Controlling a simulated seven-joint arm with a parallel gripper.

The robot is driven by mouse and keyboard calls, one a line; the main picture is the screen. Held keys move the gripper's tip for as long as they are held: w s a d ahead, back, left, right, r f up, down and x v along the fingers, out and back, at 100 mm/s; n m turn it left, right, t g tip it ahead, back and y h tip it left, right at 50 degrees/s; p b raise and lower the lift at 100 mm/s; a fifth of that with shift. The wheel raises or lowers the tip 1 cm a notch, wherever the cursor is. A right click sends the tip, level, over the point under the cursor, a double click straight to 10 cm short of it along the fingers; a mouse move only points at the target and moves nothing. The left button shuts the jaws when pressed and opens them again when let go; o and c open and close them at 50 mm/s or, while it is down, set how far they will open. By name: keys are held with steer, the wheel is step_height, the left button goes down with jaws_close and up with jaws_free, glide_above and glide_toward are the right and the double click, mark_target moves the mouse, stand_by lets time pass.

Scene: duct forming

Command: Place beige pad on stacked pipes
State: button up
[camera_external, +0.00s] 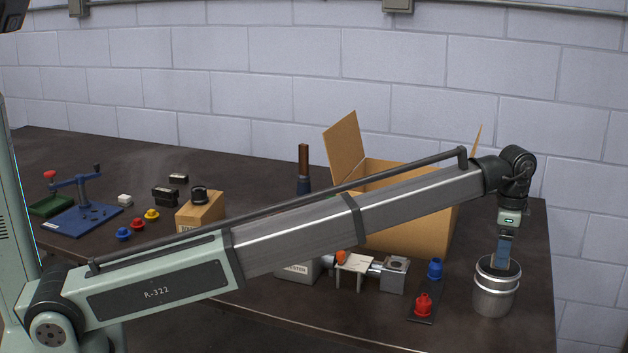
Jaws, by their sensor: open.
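Two silvery pipe sections are stacked upright as the stacked pipes (494,295) at the right front of the table. My gripper (502,264) points straight down at their top opening, with its blue fingers at or just inside the dark rim. It is open. A small tan patch shows beside the fingers at the rim; I cannot tell whether it is the beige pad or part of the gripper. A pale beige flat piece (356,264) on legs stands left of the pipes, with an orange item on it; I cannot tell if this is the pad.
An open cardboard box (412,235) stands behind the pipes. A blue press (80,215) is at far left. The table's right edge is close to the pipes.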

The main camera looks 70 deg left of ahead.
steer(key=shift+r, duration=0.1)
step_height(320, 180, up, 12)
stand_by(0.5)
